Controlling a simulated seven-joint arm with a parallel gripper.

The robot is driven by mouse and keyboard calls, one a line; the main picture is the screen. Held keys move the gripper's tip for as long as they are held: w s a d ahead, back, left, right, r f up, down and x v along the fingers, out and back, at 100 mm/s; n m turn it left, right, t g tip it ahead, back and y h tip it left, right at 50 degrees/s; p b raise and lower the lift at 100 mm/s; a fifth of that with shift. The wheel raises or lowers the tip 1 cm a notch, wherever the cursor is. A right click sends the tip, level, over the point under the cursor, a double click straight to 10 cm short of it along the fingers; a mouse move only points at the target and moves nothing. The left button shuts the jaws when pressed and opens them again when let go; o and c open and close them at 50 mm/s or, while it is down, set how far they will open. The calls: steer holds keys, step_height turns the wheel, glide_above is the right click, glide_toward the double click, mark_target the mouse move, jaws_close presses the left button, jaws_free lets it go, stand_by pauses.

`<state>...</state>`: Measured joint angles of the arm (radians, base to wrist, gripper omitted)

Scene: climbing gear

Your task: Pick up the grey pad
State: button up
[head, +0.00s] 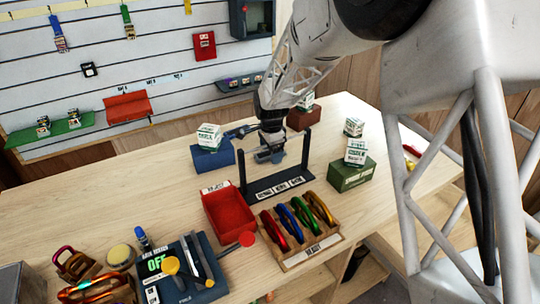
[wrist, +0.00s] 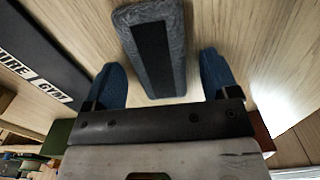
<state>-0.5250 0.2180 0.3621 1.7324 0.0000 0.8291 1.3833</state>
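The grey pad (wrist: 176,42), a long block with a dark stripe down its middle, lies on the wooden table in the wrist view. My gripper (wrist: 163,78) is open, with one blue finger on each side of the pad's near end and a visible gap on both sides. The pad's far end reaches past the fingertips. In the head view my gripper (head: 260,147) is low over the table behind the black labelled stand; the pad is hard to make out there. How high the fingers are above the table is unclear.
The black stand (head: 280,186) with two uprights is close in front of my gripper. A blue box (head: 212,160) is to the left, a dark red box (head: 303,118) behind, and a green box (head: 352,175) to the right. A red tray (head: 229,212) and carabiner rack (head: 311,252) are nearer.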

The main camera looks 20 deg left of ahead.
steer(key=c, duration=0.9)
steer(key=shift+r, duration=5)
